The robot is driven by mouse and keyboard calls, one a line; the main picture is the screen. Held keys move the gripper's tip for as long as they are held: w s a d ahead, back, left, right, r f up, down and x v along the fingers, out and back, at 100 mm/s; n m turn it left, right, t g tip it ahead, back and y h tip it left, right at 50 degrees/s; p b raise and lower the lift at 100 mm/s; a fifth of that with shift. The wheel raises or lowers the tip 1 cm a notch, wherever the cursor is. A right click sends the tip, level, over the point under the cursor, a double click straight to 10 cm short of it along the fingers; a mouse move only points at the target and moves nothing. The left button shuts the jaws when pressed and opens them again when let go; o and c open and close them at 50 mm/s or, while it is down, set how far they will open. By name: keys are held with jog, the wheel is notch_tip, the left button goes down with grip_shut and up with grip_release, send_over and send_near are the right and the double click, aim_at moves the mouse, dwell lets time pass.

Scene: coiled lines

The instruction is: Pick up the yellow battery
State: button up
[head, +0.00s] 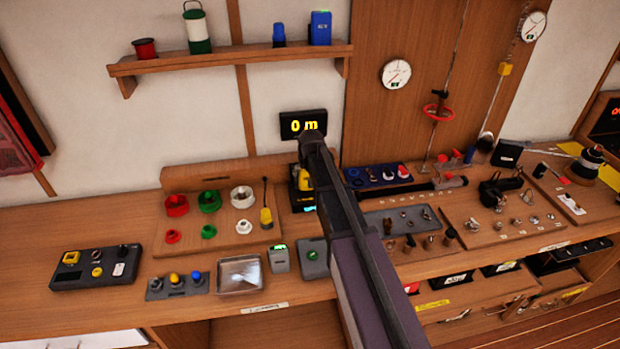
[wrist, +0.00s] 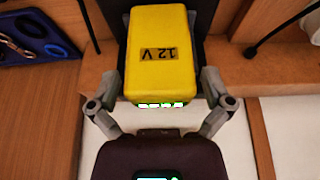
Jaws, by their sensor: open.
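The yellow battery (wrist: 160,58) fills the top middle of the wrist view, with a dark "12 V" label upside down and a row of green lights on its edge. My gripper (wrist: 160,85) is open, with one finger on each side of the battery; whether they touch it I cannot tell. In the head view the battery (head: 304,179) shows only partly beside my arm, on a black unit (head: 301,200) at the back of the bench. My gripper (head: 311,146) hides much of it there.
A black display reading "0 m" (head: 303,124) is behind my gripper. A board of coloured rings (head: 190,244) lies to the left, with a yellow-handled tool (head: 266,217) close by. A blue tray (head: 378,175) lies to the right.

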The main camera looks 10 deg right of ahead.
jog(key=shift+c, duration=0.2)
jog(key=c, duration=1.1)
jog(key=shift+r, duration=0.2)
notch_tip(320, 180, up, 10)
jog(key=p, duration=1)
jog(key=shift+f, duration=0.2)
